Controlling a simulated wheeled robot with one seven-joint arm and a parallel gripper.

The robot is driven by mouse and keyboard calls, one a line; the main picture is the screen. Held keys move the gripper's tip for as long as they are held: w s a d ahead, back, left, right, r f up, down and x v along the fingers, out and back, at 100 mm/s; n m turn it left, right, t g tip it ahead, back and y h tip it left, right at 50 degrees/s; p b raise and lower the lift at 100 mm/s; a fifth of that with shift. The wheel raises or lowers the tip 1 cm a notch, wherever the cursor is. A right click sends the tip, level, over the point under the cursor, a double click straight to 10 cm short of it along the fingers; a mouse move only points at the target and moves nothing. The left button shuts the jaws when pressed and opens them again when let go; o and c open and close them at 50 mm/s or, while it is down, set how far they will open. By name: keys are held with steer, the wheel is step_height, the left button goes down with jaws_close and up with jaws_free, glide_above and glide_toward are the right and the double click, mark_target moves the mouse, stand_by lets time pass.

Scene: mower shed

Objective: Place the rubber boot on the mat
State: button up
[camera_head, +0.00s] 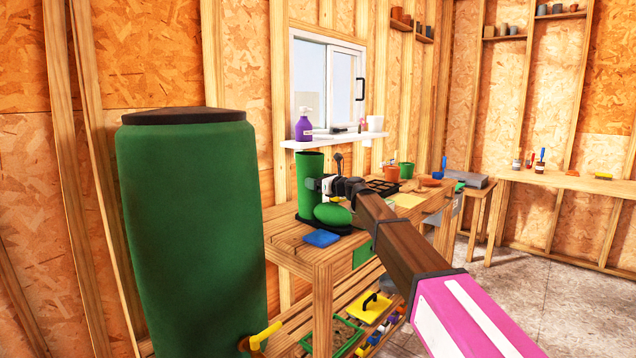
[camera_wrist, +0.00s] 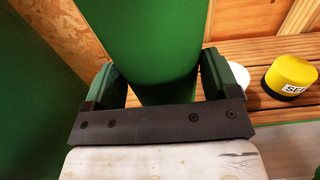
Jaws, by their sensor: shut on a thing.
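The green rubber boot (camera_head: 310,178) stands upright at the left part of the wooden bench, its toe pointing right. Its shaft (camera_wrist: 150,35) fills the space between my fingers in the wrist view. My gripper (camera_head: 322,185) is shut on the shaft, and the wrist view shows a finger on each side of it (camera_wrist: 160,82). A dark, flat mat (camera_head: 345,229) shows under the boot's foot. I cannot tell whether the sole touches it. The boot and my arm hide much of the mat.
A large green barrel (camera_head: 190,230) stands close on the left. A blue flat item (camera_head: 321,238) lies near the bench's front edge. A yellow labelled tin (camera_wrist: 290,75) is right of the boot. A window shelf (camera_head: 335,138) with a purple spray bottle (camera_head: 304,126) is above.

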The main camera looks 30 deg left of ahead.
steer(key=o, duration=1.9)
steer(key=shift+c, duration=0.2)
steer(key=v, duration=1.2)
steer(key=shift+s+r, duration=0.1)
steer(key=shift+r, duration=0.05)
steer(key=s+d+f+n+h, duration=0.1)
steer(key=d+f+n+h, duration=0.25)
steer(key=d+f, duration=0.65)
steer(key=s+d+f+n+g+h, duration=0.1)
steer(key=d+f+n+h, duration=0.25)
steer(key=d+f, duration=0.65)
steer(key=s+d+f+n+h, duration=0.2)
steer(key=d+f+n, duration=0.3)
steer(key=d+f, duration=0.55)
steer(key=s+d+f+n+g+h, duration=0.1)
steer(key=s+d+f+n+h, duration=0.1)
steer(key=s+d+f, duration=0.3)
steer(key=s+d+f+n+g+h, duration=0.1)
steer(key=s+d+f+n+h, duration=0.2)
steer(key=d, duration=1)
steer(key=s+d+f+n+g+h, duration=0.2)
steer(key=s+d+f, duration=0.4)
steer(key=d, duration=0.3)
steer(key=shift+s+d+f+n+h, duration=0.3)
steer(key=shift+s+n+h, duration=0.4)
steer(key=shift+s+n, duration=0.25)
